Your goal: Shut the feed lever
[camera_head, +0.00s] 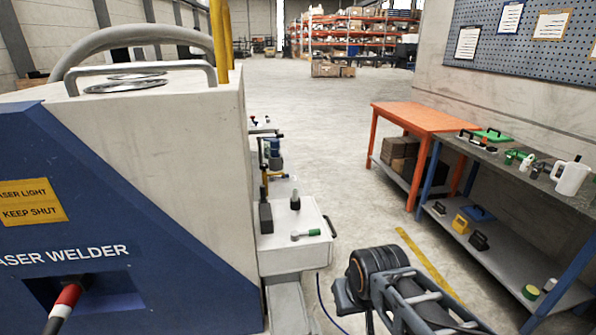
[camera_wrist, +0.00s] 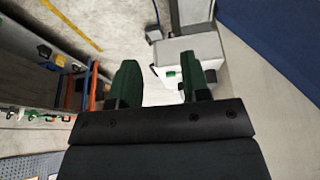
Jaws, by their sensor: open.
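A white laser welder with a blue front (camera_head: 150,220) fills the left of the head view. I cannot tell which of these, if either, is the feed lever. In the wrist view my gripper (camera_wrist: 160,72) is open and empty, with its two dark green fingers apart. The white box (camera_wrist: 190,55) and a small green part (camera_wrist: 171,73) show beyond them, not touched. The gripper's fingers are not seen in the head view.
An orange table (camera_head: 425,117) and a dark-topped workbench (camera_head: 520,165) with tools and a white jug (camera_head: 571,177) stand on the right. Open concrete floor (camera_head: 320,130) lies between them and the welder. A blue cable (camera_head: 330,305) runs on the floor.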

